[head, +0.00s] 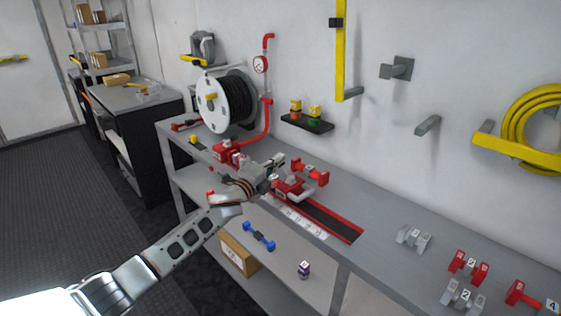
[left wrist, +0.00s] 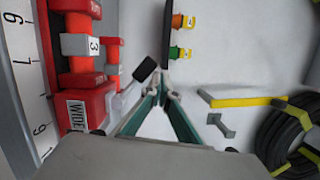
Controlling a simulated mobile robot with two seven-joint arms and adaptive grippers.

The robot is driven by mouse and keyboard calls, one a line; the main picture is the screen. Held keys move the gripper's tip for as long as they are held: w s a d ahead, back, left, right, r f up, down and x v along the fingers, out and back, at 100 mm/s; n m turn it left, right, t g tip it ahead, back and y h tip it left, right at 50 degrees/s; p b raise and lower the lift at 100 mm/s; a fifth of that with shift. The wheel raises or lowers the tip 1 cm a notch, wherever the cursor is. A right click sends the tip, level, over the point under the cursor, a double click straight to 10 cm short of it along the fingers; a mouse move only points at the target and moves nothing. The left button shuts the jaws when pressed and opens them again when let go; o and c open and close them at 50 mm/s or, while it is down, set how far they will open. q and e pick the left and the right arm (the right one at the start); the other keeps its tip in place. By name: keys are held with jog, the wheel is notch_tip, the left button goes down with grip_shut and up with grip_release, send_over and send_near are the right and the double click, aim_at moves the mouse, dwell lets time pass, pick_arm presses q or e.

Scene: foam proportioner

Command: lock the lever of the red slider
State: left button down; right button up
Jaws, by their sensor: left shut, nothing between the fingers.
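The red slider (head: 291,191) sits on the dark track with a red edge (head: 335,222) on the workbench. It also shows in the left wrist view as a red block (left wrist: 88,112) with a "WIDE" label. A pale lever with a black tip (left wrist: 145,67) sticks out from beside the slider, angled toward my fingers. My left gripper (head: 275,163) is over the bench by the slider. In the left wrist view its fingertips (left wrist: 168,94) meet, with nothing between them, close to the lever's black tip. I cannot tell whether they touch. My right gripper is not in view.
A red-and-grey fitting marked 3 (left wrist: 93,45) is close to the slider. A hose reel (head: 226,102) and red pipe (head: 266,120) stand farther left. A small black shelf (head: 306,123) is on the wall. Loose grey and red fittings (head: 467,265) lie at the right; the bench between is clear.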

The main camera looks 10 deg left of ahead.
pick_arm(q)
jog(key=shift+w+a+f, duration=0.15)
jog(key=shift+a, duration=0.05)
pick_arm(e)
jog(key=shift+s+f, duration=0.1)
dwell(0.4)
